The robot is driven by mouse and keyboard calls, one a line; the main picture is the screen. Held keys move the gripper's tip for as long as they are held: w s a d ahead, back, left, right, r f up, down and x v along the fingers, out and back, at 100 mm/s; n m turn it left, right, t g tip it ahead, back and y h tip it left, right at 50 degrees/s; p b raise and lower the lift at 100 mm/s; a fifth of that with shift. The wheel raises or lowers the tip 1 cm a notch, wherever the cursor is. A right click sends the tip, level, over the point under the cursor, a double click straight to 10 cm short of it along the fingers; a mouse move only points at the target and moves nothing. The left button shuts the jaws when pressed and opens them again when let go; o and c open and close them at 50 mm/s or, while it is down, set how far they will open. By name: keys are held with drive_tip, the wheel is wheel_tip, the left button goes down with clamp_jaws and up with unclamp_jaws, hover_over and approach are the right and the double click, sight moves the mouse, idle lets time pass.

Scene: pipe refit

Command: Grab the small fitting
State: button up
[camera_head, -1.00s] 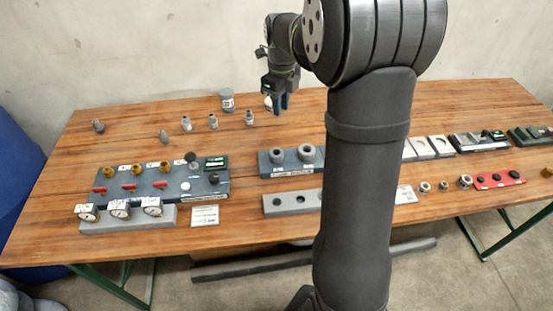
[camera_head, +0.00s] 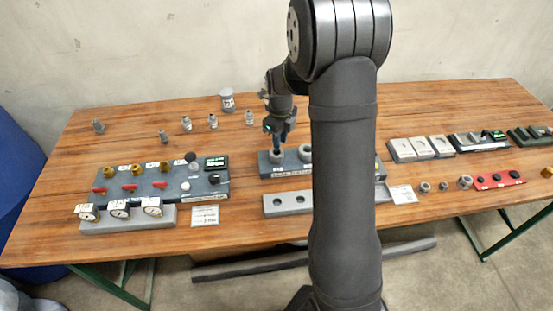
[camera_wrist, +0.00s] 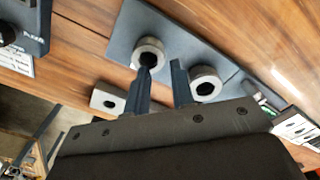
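Two grey ring-shaped fittings sit on a blue-grey block (camera_head: 350,165): the left one (camera_head: 277,157) and the right one (camera_head: 305,152). The wrist view shows two rings with dark holes, one in the upper middle (camera_wrist: 140,45) and one to its right (camera_wrist: 204,71). My gripper (camera_head: 278,142) is just above the left fitting, pointing down. In the wrist view my gripper (camera_wrist: 160,67) has its fingers apart with nothing held between them. One fingertip overlaps the upper ring's edge; I cannot tell if it touches. Three smaller fittings (camera_head: 443,186) stand right of my arm.
A grey block with holes (camera_head: 287,203) lies in front. A valve panel (camera_head: 150,180) with gauges is on the left. Several small bottle-like parts (camera_head: 213,122) stand at the back. A red plate (camera_head: 499,180) and grey blocks (camera_head: 402,150) are at right.

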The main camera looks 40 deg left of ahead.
sight(276, 158)
wheel_tip(276, 158, down, 4)
drive_tip(key=shift+w+a+r, duration=0.1)
drive_tip(key=shift+r, duration=0.1)
clamp_jaws()
drive_tip(key=shift+r, duration=0.1)
